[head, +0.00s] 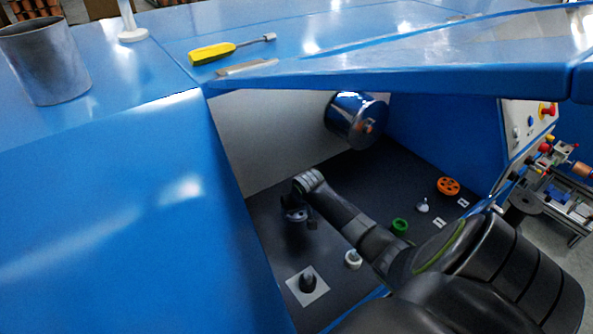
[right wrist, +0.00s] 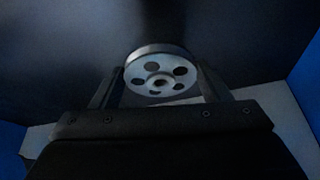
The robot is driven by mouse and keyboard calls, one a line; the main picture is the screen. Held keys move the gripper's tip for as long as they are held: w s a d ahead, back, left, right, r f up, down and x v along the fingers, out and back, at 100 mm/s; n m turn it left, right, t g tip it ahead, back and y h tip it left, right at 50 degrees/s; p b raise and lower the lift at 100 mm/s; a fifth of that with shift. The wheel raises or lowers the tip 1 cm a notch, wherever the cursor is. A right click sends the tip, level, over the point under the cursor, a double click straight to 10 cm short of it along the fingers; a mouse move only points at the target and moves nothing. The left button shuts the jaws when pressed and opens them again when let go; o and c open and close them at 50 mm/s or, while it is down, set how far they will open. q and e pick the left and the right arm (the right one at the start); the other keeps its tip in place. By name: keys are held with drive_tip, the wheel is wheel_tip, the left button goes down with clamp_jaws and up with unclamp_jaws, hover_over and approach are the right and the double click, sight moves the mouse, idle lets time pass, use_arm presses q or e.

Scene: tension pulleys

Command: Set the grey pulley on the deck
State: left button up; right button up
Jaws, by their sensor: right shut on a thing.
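The grey pulley (right wrist: 160,72), a pale wheel with several round holes and a central hub, sits between the two fingers of my right gripper (right wrist: 160,86) in the right wrist view. In the head view, my right gripper (head: 300,220) is inside the blue housing, over the dark deck (head: 350,180). It is shut on the pulley, which shows only as a small, shaded shape (head: 294,214) there. Whether the pulley touches the deck cannot be told. My left gripper is not in view.
A pale square plate (head: 318,291) with a dark knob stands near the front. A white ring (head: 353,259), green ring (head: 400,226) and orange wheel (head: 448,186) lie right. A blue lid (head: 400,80) overhangs the bay.

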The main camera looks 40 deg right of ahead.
sight(297, 218)
drive_tip(key=shift+w+f, duration=0.15)
drive_tip(key=shift+f, duration=0.2)
wheel_tip(297, 218, down, 3)
drive_tip(key=shift+f+p, duration=0.1)
drive_tip(key=shift+p, duration=0.2)
drive_tip(key=shift+f, duration=0.4)
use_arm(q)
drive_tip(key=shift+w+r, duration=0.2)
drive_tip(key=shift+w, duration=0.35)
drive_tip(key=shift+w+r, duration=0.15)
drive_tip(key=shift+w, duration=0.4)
use_arm(e)
drive_tip(key=o, duration=1.1)
use_arm(q)
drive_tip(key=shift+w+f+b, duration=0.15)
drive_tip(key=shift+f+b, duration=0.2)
drive_tip(key=shift+b, duration=0.05)
use_arm(e)
drive_tip(key=v, duration=1.2)
